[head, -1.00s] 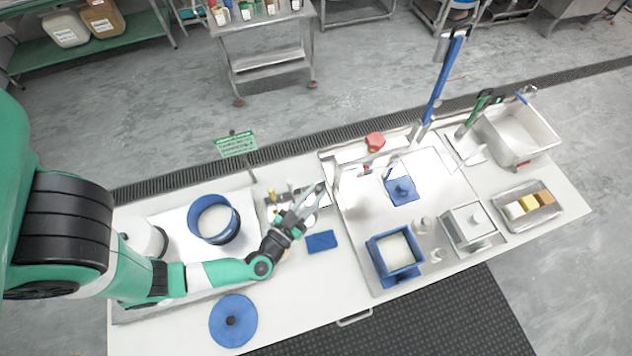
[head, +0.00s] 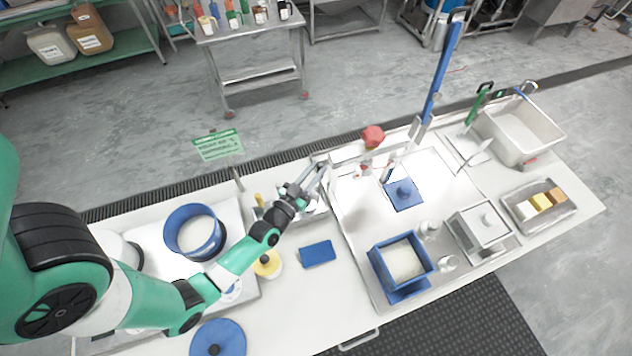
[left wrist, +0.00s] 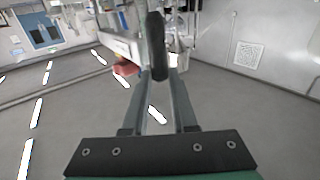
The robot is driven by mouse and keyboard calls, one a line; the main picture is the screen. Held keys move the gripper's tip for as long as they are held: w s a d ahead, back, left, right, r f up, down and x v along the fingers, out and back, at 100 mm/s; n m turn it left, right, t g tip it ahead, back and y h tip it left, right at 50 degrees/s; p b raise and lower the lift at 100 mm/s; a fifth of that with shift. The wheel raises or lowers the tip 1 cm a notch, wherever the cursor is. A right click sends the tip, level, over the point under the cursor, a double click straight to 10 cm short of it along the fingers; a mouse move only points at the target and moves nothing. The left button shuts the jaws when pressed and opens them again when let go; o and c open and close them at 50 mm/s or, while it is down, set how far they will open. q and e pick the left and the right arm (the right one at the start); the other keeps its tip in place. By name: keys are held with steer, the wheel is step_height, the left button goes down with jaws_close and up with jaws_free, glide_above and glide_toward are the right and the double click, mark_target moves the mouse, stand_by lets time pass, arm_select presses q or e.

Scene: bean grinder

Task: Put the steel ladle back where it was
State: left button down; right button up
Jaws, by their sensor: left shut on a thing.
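My left gripper (head: 318,178) is above the back of the bench, beside a steel holder (head: 262,208) with yellow-topped items. Its two fingers are shut on a dark, elongated handle (left wrist: 157,45), which shows upright between the fingertips in the left wrist view. I take this to be the steel ladle's handle. The ladle's bowl cannot be made out in either view. My right gripper is not in view.
A blue sponge (head: 317,253) and a yellow-lidded jar (head: 267,264) are in front.

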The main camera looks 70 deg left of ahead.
arm_select(q)
steer(key=f+b, duration=0.2)
steer(key=a+f+b, duration=0.1)
steer(key=f, duration=0.1)
steer(key=shift+w+f, duration=0.1)
steer(key=shift+w, duration=0.2)
steer(key=shift+f, duration=0.2)
steer(key=c, duration=0.7)
jaws_free()
